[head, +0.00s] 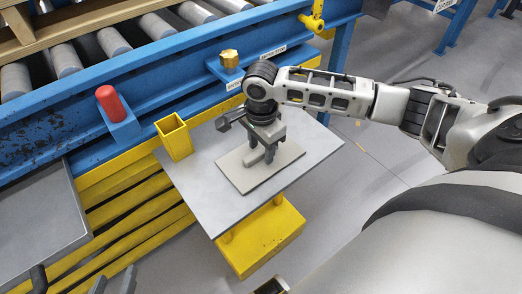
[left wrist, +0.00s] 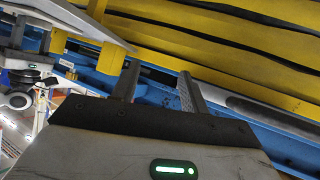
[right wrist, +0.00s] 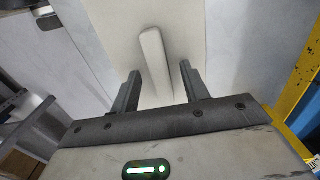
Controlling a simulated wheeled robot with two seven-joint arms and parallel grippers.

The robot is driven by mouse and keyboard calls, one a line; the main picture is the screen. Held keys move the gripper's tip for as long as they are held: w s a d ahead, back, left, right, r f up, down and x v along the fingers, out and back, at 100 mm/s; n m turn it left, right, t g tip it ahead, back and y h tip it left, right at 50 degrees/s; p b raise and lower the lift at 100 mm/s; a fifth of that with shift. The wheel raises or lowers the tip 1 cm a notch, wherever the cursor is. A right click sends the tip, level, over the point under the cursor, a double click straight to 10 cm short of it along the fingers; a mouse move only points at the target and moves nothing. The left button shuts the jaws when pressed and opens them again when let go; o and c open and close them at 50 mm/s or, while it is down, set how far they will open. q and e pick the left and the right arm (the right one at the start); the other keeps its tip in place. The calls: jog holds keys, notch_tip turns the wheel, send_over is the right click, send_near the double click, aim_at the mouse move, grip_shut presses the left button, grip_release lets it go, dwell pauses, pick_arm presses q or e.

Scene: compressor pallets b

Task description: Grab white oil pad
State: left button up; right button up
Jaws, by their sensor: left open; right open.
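A flat pale pad (head: 285,164), beige-grey in this light, lies on the grey table (head: 312,137) in the head view. In the right wrist view the pale sheet (right wrist: 110,30) carries a raised whitish strip (right wrist: 152,50) pointing between my fingers. My right gripper (head: 260,157) is over the middle of the pad, pointing down. Its open fingers also show in the right wrist view (right wrist: 160,75), one on each side of the strip; contact cannot be told. My left gripper (head: 115,284) is low at the bottom left, open and empty in the left wrist view (left wrist: 158,85).
A yellow square holder (head: 174,138) stands at the table's back left corner. A red cylinder (head: 111,103) and a brass-coloured part (head: 229,58) sit on blue brackets of the roller conveyor (head: 150,88). A grey plate (head: 35,225) is at the left. Yellow slats (head: 125,220) lie between.

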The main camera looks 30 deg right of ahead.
grip_shut()
jog(key=shift+r, duration=0.2)
